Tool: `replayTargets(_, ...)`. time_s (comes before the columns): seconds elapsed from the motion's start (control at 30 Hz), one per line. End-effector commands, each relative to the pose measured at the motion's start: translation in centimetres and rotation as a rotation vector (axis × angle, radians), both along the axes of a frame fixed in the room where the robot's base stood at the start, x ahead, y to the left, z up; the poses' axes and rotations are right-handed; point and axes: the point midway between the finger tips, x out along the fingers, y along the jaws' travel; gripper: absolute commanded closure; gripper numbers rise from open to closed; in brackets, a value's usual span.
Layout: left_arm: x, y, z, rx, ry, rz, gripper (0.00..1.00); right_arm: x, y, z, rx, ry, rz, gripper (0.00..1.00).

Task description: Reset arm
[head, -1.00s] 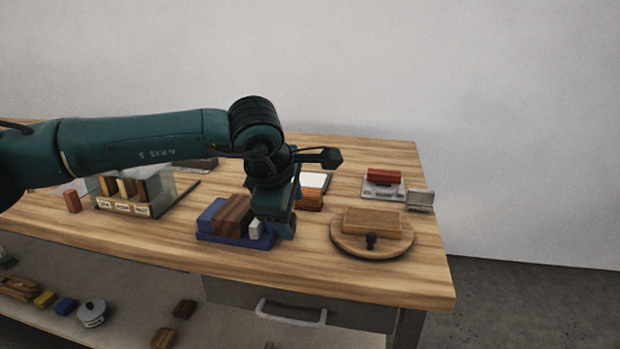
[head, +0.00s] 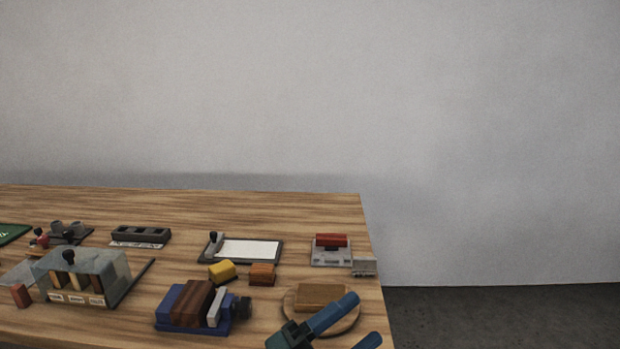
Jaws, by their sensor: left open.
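My left gripper (head: 361,319) shows at the bottom right, in front of the round wooden board (head: 290,313). Its two blue fingers are spread apart with nothing between them. One finger covers part of the board in the picture; I cannot tell whether it touches. The rest of that arm is out of the frame. My right gripper is not in view.
The back strip is bare.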

Motion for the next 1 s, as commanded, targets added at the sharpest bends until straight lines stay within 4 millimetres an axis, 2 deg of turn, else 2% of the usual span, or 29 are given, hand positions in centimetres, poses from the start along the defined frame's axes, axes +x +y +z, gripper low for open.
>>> replayTargets(0.03,0.6,1.6,-0.7,-0.065,0.157,0.061,0.38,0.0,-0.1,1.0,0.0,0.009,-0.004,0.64)
replayTargets(0.13,1.4,5.2,-4.0,-0.181,0.448,0.185,0.38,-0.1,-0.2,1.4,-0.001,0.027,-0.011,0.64)
replayTargets(0.23,0.8,9.0,-8.3,-0.288,0.74,0.313,0.38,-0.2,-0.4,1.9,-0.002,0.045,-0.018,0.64)
replayTargets(0.33,-1.5,12.7,-13.1,-0.382,1.019,0.443,0.38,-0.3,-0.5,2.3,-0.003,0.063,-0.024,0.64)
replayTargets(0.4,-3.8,15.0,-16.2,-0.439,1.192,0.527,0.38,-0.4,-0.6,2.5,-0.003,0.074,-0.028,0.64)
replayTargets(0.5,-7.3,17.6,-19.5,-0.502,1.384,0.626,0.38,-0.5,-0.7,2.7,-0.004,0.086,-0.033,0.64)
replayTargets(0.6,-10.0,19.1,-21.5,-0.539,1.504,0.688,0.38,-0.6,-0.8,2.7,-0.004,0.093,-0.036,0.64)
replayTargets(0.7,-11.3,19.8,-22.5,-0.557,1.561,0.72,0.38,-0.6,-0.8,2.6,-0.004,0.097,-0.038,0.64)
replayTargets(1.0,-11.5,19.9,-22.6,-0.56,1.57,0.724,0.38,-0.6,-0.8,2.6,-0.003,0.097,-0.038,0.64)
